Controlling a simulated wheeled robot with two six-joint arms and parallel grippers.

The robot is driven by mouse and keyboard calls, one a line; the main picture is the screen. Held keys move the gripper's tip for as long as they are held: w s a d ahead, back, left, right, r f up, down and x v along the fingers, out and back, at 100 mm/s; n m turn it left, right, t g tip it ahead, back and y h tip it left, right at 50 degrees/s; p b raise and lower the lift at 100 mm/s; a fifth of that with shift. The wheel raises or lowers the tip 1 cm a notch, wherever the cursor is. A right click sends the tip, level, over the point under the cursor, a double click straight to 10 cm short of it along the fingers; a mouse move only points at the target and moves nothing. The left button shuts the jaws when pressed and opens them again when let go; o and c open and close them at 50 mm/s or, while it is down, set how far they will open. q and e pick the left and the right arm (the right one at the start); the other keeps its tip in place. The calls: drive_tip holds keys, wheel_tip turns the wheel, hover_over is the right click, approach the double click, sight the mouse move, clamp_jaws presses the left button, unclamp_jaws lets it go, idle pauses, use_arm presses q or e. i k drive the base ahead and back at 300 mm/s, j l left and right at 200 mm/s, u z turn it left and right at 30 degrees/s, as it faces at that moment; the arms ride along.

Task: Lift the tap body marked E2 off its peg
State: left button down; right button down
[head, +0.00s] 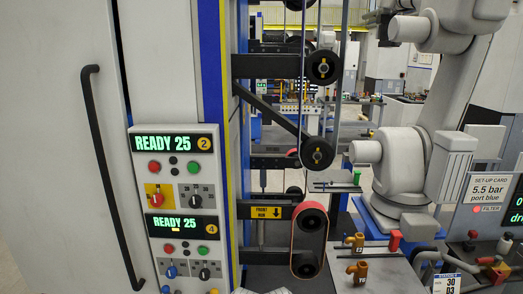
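Two brass-coloured tap bodies stand on a grey fixture tray (378,262) at the lower middle right. The rear tap body (354,241) is yellowish and the front tap body (358,270) is more orange-brown. Each has a small white tag beside it, too small to read surely, so I cannot tell which is E2. The pegs under them are hidden. Neither of my grippers shows in the head view.
A belt grinder with an orange-edged belt (309,240) stands just left of the tray. A white robot arm (405,165) stands behind. A control panel (178,210) is at left, hoses and fittings at right.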

sight(357, 241)
drive_tip(key=i+l+u, duration=0.1)
drive_tip(key=i+l, duration=0.15)
drive_tip(key=i+l+u, duration=0.1)
drive_tip(key=i+l, duration=0.15)
drive_tip(key=l, duration=0.25)
drive_tip(key=i+l+u, duration=0.1)
drive_tip(key=l, duration=0.3)
drive_tip(key=i+l+u, duration=0.15)
drive_tip(key=i+l, duration=0.15)
drive_tip(key=l, duration=0.15)
